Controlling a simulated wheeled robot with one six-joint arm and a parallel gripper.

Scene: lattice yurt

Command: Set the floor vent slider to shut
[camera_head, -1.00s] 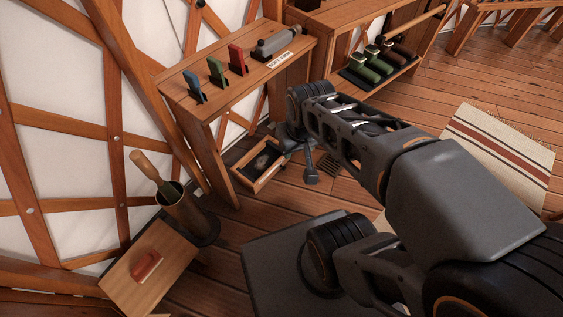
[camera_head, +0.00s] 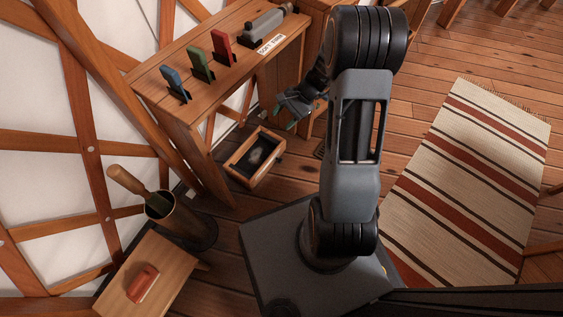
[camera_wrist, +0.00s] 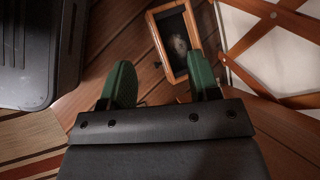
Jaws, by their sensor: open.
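My gripper (camera_head: 285,114) hangs above the floor in front of the wooden stand, up and left of the vent in the picture. In the wrist view my gripper (camera_wrist: 164,82) has its two green fingers wide apart with nothing between them. The vent is not visible in the wrist view.
A wooden open box (camera_head: 237,165) with a dark inside and a small knob lies on the floor near my gripper. The wooden stand (camera_head: 150,89) holds blue, green and red tools. A striped rug (camera_head: 468,190) lies right. A canister (camera_head: 172,212) stands left.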

